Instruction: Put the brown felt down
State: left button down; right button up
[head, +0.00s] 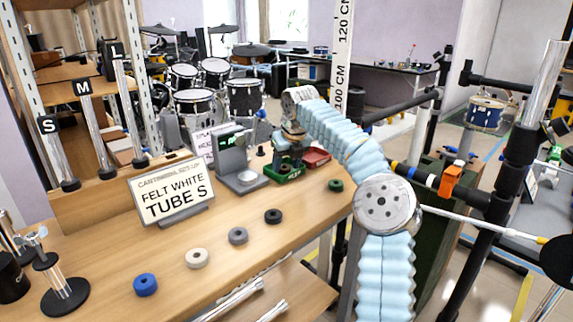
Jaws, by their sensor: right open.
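I cannot make out a brown felt. Felt rings lie in a spaced row on the wooden table (190,240): blue (146,285), white (197,258), grey (238,236) and black (273,216). A green ring (336,185) lies further right. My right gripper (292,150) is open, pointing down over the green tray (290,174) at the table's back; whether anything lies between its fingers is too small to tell. A red tray (317,158) is just right of it. My left gripper is out of view.
A grey device (240,165) stands left of the green tray. Upright tubes marked S, M and L (128,110) rise at the left. A black-based metal stand (65,297) is front left. Black pipework (500,190) stands right.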

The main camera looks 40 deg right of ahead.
jog(key=v, duration=0.7)
jog(key=shift+s, duration=0.1)
